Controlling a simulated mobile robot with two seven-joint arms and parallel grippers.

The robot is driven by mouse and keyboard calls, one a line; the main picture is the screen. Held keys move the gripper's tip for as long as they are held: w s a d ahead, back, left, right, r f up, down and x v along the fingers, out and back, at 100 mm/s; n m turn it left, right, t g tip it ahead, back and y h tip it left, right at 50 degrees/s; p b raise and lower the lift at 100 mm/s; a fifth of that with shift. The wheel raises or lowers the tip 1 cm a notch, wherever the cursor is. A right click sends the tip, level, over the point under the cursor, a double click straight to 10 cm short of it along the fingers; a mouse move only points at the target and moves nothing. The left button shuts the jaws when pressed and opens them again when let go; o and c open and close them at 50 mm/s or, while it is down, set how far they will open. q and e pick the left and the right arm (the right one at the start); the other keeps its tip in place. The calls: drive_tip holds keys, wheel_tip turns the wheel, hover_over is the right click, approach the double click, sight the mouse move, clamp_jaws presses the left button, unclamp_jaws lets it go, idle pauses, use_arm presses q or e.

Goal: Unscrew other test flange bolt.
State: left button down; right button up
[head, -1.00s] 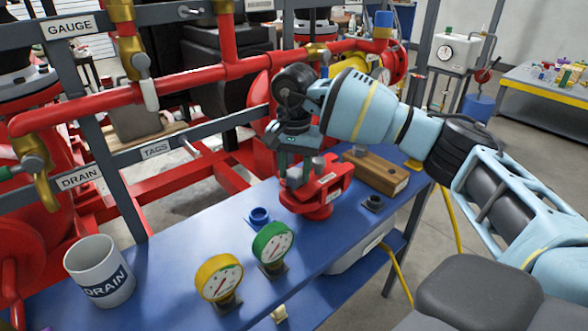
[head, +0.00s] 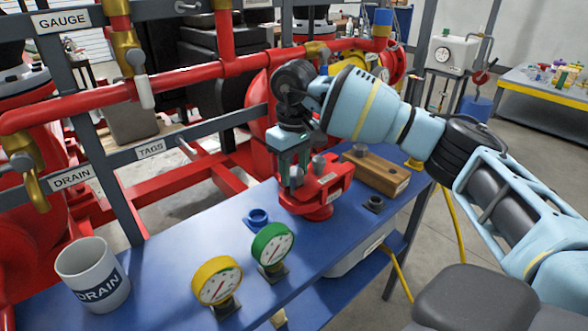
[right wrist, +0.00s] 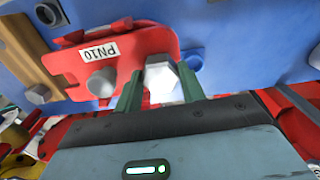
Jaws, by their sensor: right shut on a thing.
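The red test flange (head: 325,192) sits on the blue bench; in the right wrist view it carries a PN10 label (right wrist: 99,52). My right gripper (head: 292,180) is over its left part, pointing down. In the right wrist view the green fingers of my right gripper (right wrist: 160,88) are shut on a pale hex bolt head (right wrist: 159,72). The other grey bolt (right wrist: 101,82) stands free on the flange, to the left there; it also shows in the head view (head: 318,164). My left gripper is out of view.
A wooden block with a bolt (head: 375,170) lies behind the flange. Red pipework (head: 180,83) runs behind.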

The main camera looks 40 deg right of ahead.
drive_tip(key=o, duration=1.1)
drive_tip(key=shift+r, duration=3.95)
